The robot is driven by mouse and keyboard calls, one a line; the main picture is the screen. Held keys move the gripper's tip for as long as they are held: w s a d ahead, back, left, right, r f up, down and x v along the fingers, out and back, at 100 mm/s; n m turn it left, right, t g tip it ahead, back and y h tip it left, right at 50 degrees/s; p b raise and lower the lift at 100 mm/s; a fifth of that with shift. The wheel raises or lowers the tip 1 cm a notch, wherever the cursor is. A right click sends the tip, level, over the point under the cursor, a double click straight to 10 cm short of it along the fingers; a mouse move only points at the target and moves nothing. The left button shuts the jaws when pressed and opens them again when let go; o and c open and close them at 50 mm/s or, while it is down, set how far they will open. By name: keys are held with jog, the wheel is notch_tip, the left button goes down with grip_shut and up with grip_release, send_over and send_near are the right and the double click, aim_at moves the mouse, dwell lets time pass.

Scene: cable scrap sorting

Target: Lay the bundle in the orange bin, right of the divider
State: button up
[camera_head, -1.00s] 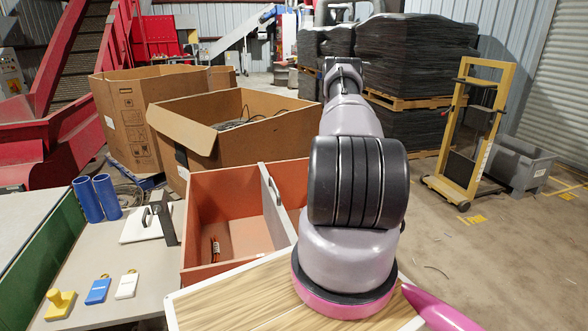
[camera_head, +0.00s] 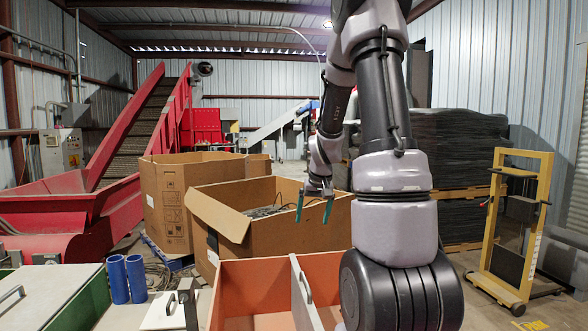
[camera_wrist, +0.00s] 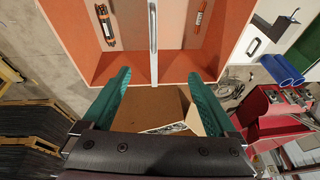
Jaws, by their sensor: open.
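The orange bin (camera_head: 258,280) shows at the bottom of the head view, with its pale divider (camera_head: 304,292); its floor is mostly out of that picture. In the wrist view the bin (camera_wrist: 113,66) shows from above, with the divider (camera_wrist: 153,40) between two compartments. A dark bundle with orange ends (camera_wrist: 105,25) lies in the compartment left of the divider there, which is the right one in the head view. A thin orange bundle (camera_wrist: 199,17) lies in the other compartment. My gripper (camera_head: 314,208) is open and empty, above and beyond the bin, fingers (camera_wrist: 159,76) apart.
Cardboard boxes (camera_head: 240,205) stand behind the bin, one holding dark cable. Blue cylinders (camera_head: 126,279) and a white plate with an upright bracket (camera_head: 164,309) are left of it. A yellow frame cart (camera_head: 516,230) stands at right.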

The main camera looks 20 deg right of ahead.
jog(key=s+a+r+t, duration=0.1)
jog(key=s+a+r, duration=0.4)
jog(key=r, duration=0.2)
jog(key=s+a+r+t, duration=0.1)
jog(key=s+a+r, duration=0.35)
jog(key=r, duration=0.25)
jog(key=s+a+r+y, duration=0.1)
jog(key=s+a+r, duration=0.1)
jog(key=s, duration=0.4)
jog(key=s+a+r+t+y, duration=0.1)
jog(key=s+a+r, duration=0.2)
jog(key=s, duration=0.4)
jog(key=shift+a+r+m, duration=0.25)
jog(key=shift+a+m, duration=0.05)
jog(key=shift+a, duration=0.5)
jog(key=shift+w, duration=0.1)
